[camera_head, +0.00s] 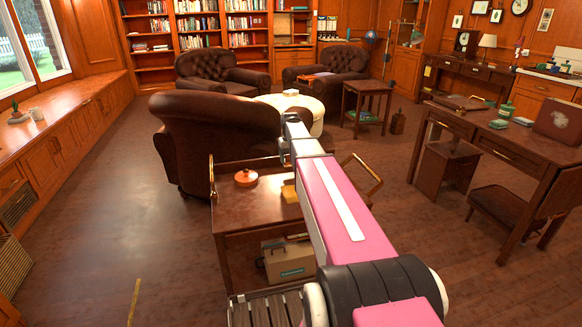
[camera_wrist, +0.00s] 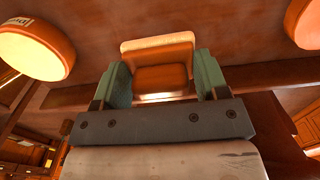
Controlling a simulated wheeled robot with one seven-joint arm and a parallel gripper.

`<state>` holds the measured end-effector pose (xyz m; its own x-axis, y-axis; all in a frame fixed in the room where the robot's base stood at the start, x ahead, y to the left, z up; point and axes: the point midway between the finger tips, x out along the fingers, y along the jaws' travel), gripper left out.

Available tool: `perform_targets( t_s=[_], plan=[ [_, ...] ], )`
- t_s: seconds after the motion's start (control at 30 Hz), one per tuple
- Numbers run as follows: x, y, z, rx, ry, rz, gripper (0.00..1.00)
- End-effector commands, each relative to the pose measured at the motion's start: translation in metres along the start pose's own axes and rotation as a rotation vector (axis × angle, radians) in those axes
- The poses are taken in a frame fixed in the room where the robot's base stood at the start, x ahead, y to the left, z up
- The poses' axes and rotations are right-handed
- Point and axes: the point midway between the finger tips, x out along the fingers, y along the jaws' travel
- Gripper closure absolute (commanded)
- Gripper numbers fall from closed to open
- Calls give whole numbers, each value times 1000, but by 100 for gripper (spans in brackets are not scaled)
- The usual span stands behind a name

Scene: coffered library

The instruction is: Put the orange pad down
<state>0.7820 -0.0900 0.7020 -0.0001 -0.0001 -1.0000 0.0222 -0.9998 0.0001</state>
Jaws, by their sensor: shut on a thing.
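My gripper (camera_wrist: 163,85) is shut on the orange pad (camera_wrist: 158,50), a squarish block with a brighter rim, held between two green fingers in the wrist view. In the head view, a small yellow-orange piece (camera_head: 289,192) shows beside my arm, above or on the brown cart top; it looks like the same pad, partly covered by the arm. My fingers are hidden there by my pink and white arm. I cannot tell whether the pad touches the wood beneath it.
A round orange lidded pot (camera_head: 246,177) stands on the wooden cart (camera_head: 238,212), left of the pad. The cart has brass handles at both ends and a beige case (camera_head: 288,260) below. A brown leather armchair (camera_head: 215,130) and a cream ottoman (camera_head: 312,108) stand behind. A desk (camera_head: 490,140) is at right.

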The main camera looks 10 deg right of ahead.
Motion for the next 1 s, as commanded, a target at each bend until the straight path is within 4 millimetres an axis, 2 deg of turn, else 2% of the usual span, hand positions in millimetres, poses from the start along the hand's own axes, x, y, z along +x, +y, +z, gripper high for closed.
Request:
perform_targets(
  t_s=[0.17,0.43,0.83,0.87,0.9,1.0],
  plan=[
    [7,4,-2,-1,0,0,55],
    [40,3,-2,0,0,0,55],
    [46,3,-1,0,0,0,55],
    [45,3,-1,0,1,0,23],
    [45,3,-1,0,1,0,10],
    [45,3,-1,0,1,0,7]
  ],
)
